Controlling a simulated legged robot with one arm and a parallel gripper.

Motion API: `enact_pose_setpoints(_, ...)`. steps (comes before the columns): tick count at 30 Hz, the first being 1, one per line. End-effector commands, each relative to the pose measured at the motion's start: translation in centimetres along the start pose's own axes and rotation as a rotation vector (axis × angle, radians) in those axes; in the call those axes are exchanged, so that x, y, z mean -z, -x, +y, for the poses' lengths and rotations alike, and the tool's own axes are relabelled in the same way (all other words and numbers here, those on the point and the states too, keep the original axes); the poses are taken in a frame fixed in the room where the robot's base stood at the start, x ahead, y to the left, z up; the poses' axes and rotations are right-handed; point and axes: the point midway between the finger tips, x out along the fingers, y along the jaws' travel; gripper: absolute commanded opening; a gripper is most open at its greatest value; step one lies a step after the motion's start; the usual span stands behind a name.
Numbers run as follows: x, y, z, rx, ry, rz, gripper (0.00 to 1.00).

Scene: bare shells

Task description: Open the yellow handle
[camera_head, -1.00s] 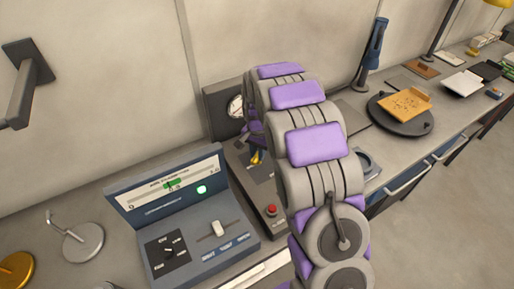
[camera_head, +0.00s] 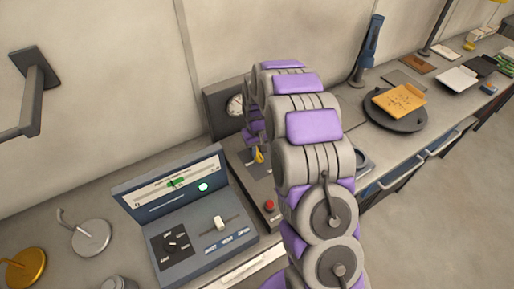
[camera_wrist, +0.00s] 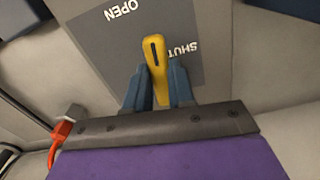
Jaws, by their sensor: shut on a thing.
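The yellow handle (camera_wrist: 156,66) shows in the wrist view on a grey plate (camera_wrist: 115,45) printed OPEN and SHUT. It points up the picture, with its top end beside the SHUT lettering. My gripper (camera_wrist: 159,84) has its two blue fingers closed on either side of the handle's lower part. In the head view the handle (camera_head: 259,156) is a small yellow spot on the panel, largely hidden by my gripper and purple-padded arm.
A control console (camera_head: 190,221) with a lit green button stands left of the handle's panel, and a red button (camera_head: 269,206) sits in front. A gauge (camera_head: 235,105) is behind. A round dark stand (camera_head: 397,112) is at right.

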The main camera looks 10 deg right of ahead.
Motion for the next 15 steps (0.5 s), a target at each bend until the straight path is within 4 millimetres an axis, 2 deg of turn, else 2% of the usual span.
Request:
enact_pose_setpoints(6,0.40,0.34,0.12,-0.002,0.098,0.013,0.00)
enact_pose_setpoints(15,0.43,0.28,0.13,-0.002,0.150,0.013,0.00)
